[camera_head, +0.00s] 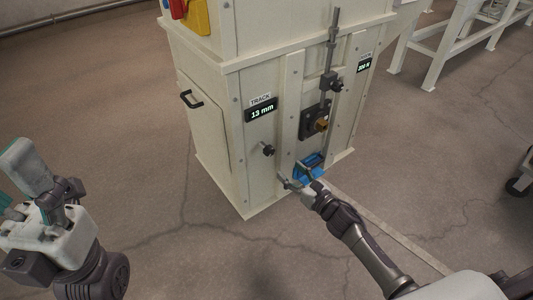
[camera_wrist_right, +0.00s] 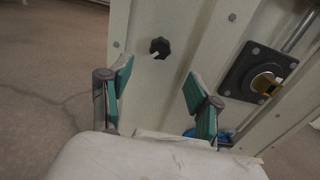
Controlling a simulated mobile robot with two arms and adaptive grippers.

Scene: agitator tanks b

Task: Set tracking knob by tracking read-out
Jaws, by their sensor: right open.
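The tracking knob (camera_head: 268,150) is a small black knob low on the cream cabinet's front, below the track read-out (camera_head: 262,112), which shows 13 mm. In the right wrist view, the knob (camera_wrist_right: 159,47) is dark and lobed with a pale pointer aimed down-left. My right gripper (camera_head: 298,180) is below and right of the knob in the head view. In the wrist view, its teal-padded fingers (camera_wrist_right: 160,78) are open and empty, with the knob ahead between them, apart from both. My left gripper (camera_head: 28,170) is at the far left, away from the cabinet; its jaw opening is unclear.
A black plate with a yellow-brown knob (camera_head: 320,124), a vertical rod with a clamp (camera_head: 330,82) and a second read-out (camera_head: 364,66) are right of the knob. A blue part (camera_head: 309,166) sits low near my right gripper. A black door handle (camera_head: 191,99) protrudes left.

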